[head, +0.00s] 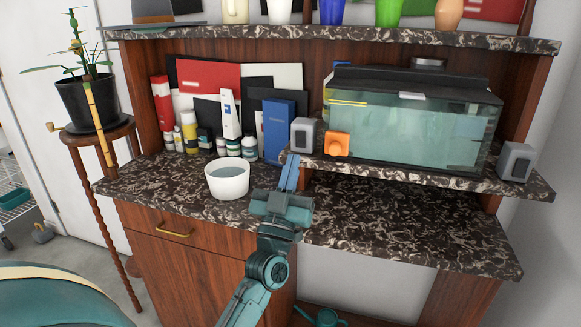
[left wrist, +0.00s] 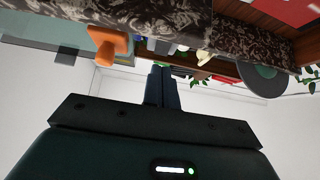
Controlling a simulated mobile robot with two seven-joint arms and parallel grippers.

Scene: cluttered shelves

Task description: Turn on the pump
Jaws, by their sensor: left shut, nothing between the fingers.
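A fish tank (head: 415,125) with a dark lid stands on the raised stone shelf. An orange block with a round front (head: 336,144) sits at its front left; it also shows in the left wrist view (left wrist: 108,42). A grey box (head: 303,135) stands just left of it, and a similar grey box (head: 516,162) stands at the shelf's right end. I cannot tell for sure which of these is the pump. My left gripper (head: 292,160) is shut and empty, pointing up at the shelf's left front, below the grey box. Its fingers show together in the left wrist view (left wrist: 161,72).
A white bowl of water (head: 227,181) stands on the counter (head: 400,230) left of my gripper. Bottles and books (head: 277,130) stand behind it. The raised shelf's front edge (head: 430,178) lies close to my fingers. The counter on the right is clear.

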